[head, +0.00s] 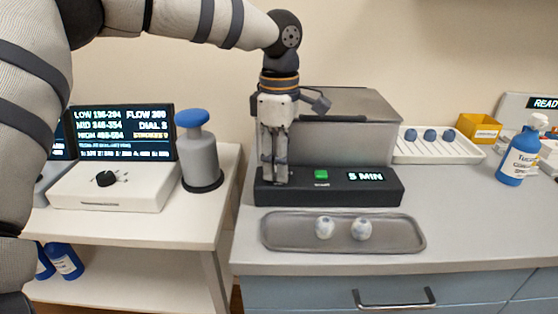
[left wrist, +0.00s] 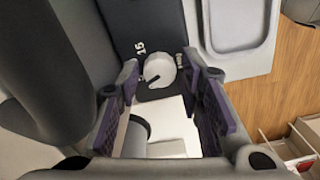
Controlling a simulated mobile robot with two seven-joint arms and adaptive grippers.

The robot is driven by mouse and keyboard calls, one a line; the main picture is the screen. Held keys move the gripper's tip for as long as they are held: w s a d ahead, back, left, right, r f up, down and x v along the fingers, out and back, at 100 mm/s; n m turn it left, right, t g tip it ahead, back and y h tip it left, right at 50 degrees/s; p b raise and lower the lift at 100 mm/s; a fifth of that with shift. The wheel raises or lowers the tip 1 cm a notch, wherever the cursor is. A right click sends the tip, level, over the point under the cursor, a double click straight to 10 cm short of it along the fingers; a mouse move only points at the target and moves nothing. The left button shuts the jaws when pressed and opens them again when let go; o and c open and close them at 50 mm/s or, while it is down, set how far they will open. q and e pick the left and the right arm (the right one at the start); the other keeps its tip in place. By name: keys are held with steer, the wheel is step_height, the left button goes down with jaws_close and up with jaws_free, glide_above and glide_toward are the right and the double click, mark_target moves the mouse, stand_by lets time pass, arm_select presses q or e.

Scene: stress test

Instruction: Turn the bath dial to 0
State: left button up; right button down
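The bath is a grey lidded box (head: 345,140) with a black front panel (head: 350,192) that shows a green button (head: 321,174) and a lit "5 MIN" display (head: 366,176). The bath dial (left wrist: 158,70) is a round, pale knob with a dark mark near its lower left, beside a printed "15" in the left wrist view. In the head view my gripper hides it. My left gripper (head: 273,180) points down at the panel's left end. Its fingers are apart, with the dial between or just beyond their tips; I cannot tell if they touch it. My right gripper is not in view.
A grey tray (head: 400,241) with two pale round items lies in front of the panel. Left are a white box with a black knob (head: 106,178), a screen (head: 122,132) and a blue-topped canister (head: 197,160). A white rack (head: 470,153) and blue bottle (head: 520,155) stand right.

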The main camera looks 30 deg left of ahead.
arm_select(q)
steer(key=shift+f, duration=0.15)
jaws_close()
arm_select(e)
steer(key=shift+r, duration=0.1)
